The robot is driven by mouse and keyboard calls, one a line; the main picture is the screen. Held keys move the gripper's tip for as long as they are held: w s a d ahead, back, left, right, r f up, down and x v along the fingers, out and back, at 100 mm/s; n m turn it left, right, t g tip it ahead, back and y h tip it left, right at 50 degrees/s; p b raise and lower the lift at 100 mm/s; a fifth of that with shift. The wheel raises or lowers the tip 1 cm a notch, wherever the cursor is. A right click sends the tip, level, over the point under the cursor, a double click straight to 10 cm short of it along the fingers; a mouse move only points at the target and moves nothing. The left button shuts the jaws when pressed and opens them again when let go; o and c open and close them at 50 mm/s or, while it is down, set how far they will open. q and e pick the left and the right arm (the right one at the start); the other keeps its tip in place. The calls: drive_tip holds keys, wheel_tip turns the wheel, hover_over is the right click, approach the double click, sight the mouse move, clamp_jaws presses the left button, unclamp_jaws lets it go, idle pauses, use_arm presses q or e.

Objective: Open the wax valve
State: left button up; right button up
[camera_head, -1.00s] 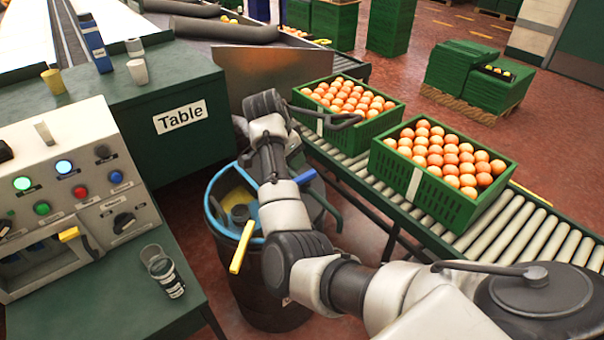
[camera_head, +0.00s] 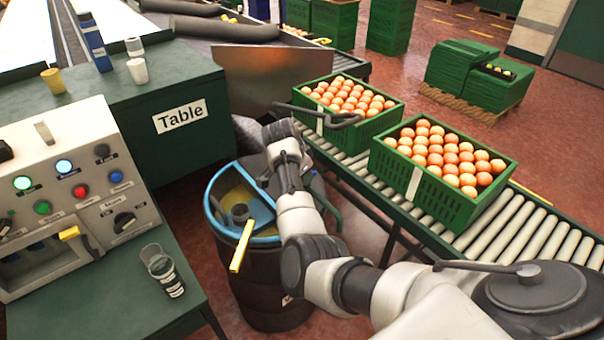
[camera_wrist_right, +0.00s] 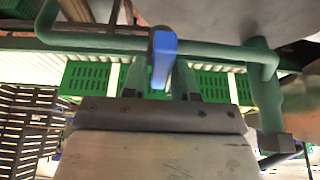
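The wax valve appears to be the blue lever (camera_wrist_right: 163,58) on a green pipe (camera_wrist_right: 100,42) in the right wrist view. My right gripper (camera_wrist_right: 160,82) has its two dark fingers apart, one on each side of the lever. Gaps show beside the lever, so the fingers look open around it; contact is not clear. In the head view my right arm reaches over the far side of the black drum (camera_head: 265,285) with a blue rim. It covers the lever there, and the fingertips cannot be made out. My left gripper is not in view.
A yellow handle (camera_head: 241,246) sticks out over the drum's front. A roller conveyor (camera_head: 520,230) with two green crates of oranges, the nearer crate (camera_head: 430,195) and the farther one (camera_head: 385,122), runs along the right. A control panel (camera_head: 75,185) stands at the left.

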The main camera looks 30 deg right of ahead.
clamp_jaws()
drive_tip(key=shift+r+n+p, duration=0.2)
drive_tip(key=shift+n+p, duration=0.3)
drive_tip(key=shift+p, duration=0.4)
drive_tip(key=n+t+p, duration=0.1)
drive_tip(key=n+p, duration=0.2)
drive_tip(key=p, duration=0.1)
drive_tip(key=n+t+y+p, duration=0.1)
drive_tip(key=n+p, duration=0.2)
drive_tip(key=p, duration=0.1)
drive_tip(key=n+t+y+p, duration=0.1)
drive_tip(key=n+p, duration=0.2)
drive_tip(key=shift+s+d+r+p, duration=0.1)
drive_tip(key=shift+s+d+p, duration=0.25)
drive_tip(key=shift+s+p, duration=0.05)
drive_tip(key=n+p, duration=0.1)
drive_tip(key=n, duration=0.1)
drive_tip(key=shift+n+t+y+p, duration=0.3)
drive_tip(key=shift+t+y, duration=0.1)
drive_tip(key=shift+d+f+n+y+p, duration=0.2)
drive_tip(key=shift+n+y+p, duration=0.25)
drive_tip(key=shift+n, duration=0.65)
drive_tip(key=shift+o, duration=1.8)
unclamp_jaws()
drive_tip(key=shift+s, duration=0.1)
